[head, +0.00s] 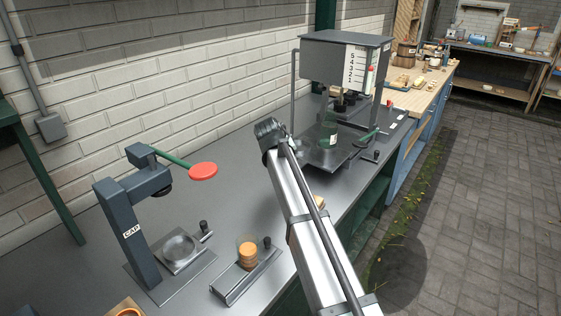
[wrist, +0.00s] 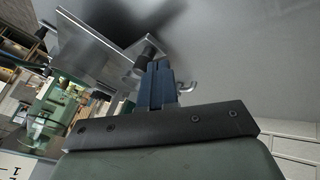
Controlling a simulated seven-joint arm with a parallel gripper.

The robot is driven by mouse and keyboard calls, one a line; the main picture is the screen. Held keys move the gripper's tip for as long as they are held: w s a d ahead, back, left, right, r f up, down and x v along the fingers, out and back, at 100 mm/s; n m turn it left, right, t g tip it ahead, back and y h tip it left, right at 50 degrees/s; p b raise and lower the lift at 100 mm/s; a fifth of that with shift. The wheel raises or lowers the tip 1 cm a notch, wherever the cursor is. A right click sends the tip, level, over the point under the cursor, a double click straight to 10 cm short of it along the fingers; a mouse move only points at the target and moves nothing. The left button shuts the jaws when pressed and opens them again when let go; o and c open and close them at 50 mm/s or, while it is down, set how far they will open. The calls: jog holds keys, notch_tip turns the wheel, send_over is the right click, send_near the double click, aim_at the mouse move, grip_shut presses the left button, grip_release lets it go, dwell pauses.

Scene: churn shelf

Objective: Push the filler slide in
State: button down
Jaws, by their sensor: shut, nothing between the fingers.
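The filler (head: 340,65) is a grey tank with a 5-4-3-2 scale, standing at the far end of the grey counter in the head view. Its slide (head: 325,158) is a dark flat plate, drawn out in front, with a clear greenish bottle (head: 330,130) upright on it. A small black knob (head: 376,155) shows at its right. In the wrist view my gripper (wrist: 162,68) has its blue fingers shut and empty. They overlap the view of a black knob (wrist: 147,45) beside a metal plate (wrist: 92,42); whether they touch is unclear. My arm hides the gripper in the head view.
A green lever (head: 366,137) sticks out above the slide's right side. The cap press (head: 130,240) with a red-ended lever (head: 203,171) stands at the left. A holder with orange discs (head: 248,255) is near the front edge.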

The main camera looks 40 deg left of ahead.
dwell(0.3)
send_near(307, 154)
jog(key=w+f, duration=0.1)
jog(key=w, duration=0.1)
jog(key=w+f, duration=0.1)
jog(key=w, duration=0.1)
jog(key=w+a+f, duration=0.1)
jog(key=w, duration=0.1)
jog(key=shift+w+f, duration=0.1)
jog(key=shift+w, duration=0.35)
jog(key=shift+s+a, duration=0.2)
jog(key=shift+s, duration=0.25)
jog(key=s, duration=0.1)
jog(key=s+a, duration=0.1)
jog(key=s, duration=0.1)
jog(key=shift+a, duration=0.15)
jog(key=v, duration=1)
